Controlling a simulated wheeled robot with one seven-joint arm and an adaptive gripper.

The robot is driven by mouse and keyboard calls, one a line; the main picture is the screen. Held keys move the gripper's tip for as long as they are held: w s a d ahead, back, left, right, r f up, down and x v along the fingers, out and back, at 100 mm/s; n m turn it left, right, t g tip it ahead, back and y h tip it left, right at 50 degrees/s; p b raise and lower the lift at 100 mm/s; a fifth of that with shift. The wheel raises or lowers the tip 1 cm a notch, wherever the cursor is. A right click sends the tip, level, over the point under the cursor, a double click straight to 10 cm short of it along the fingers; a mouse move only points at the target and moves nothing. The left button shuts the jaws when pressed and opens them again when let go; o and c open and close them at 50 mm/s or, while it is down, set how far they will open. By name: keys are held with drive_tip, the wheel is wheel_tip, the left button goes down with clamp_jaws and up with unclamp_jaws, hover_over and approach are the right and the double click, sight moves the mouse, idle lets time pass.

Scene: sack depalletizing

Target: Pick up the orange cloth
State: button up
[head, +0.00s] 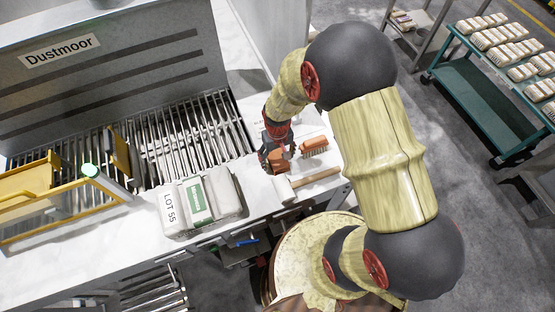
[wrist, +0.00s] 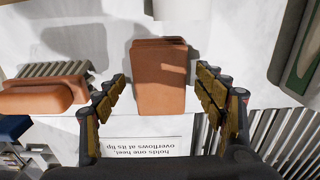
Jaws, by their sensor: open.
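The orange cloth (wrist: 158,75) looks like a folded, flat rectangular stack lying on the white counter. It is in the upper middle of the wrist view, and in the head view it shows partly behind my gripper (head: 280,168). My gripper (wrist: 162,88) is open, with one finger on each side of the cloth's near end in the picture. I see gaps between the fingers and the cloth, and nothing is held. I cannot tell how high the fingertips are above the counter.
An orange-backed brush (head: 314,146) lies beside the cloth, and a mallet (head: 318,178) with a white head lies in front. Wrapped sacks (head: 199,201) are left of them, before a metal grate (head: 190,140). A printed label (wrist: 150,146) is on the counter's edge.

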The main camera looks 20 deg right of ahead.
sight(277, 159)
drive_tip(key=shift+c, duration=0.6)
drive_tip(key=c, duration=1.1)
drive_tip(key=shift+r, duration=0.5)
wheel_tip(277, 159, up, 2)
drive_tip(key=shift+r+b, duration=0.25)
drive_tip(key=shift+b, duration=0.1)
drive_tip(key=s+r, duration=0.4)
drive_tip(key=r, duration=0.1)
drive_tip(key=shift+s+a+r, duration=0.1)
drive_tip(key=shift+s+a, duration=0.15)
drive_tip(key=shift+a, duration=0.05)
drive_tip(key=s+r, duration=0.1)
drive_tip(key=s, duration=0.2)
drive_tip(key=s+r, duration=0.2)
drive_tip(key=s, duration=0.1)
drive_tip(key=s+a+r, duration=0.1)
drive_tip(key=s, duration=0.2)
drive_tip(key=shift+s+r+b, duration=0.15)
drive_tip(key=shift+s+b, duration=0.05)
drive_tip(key=shift+b, duration=0.1)
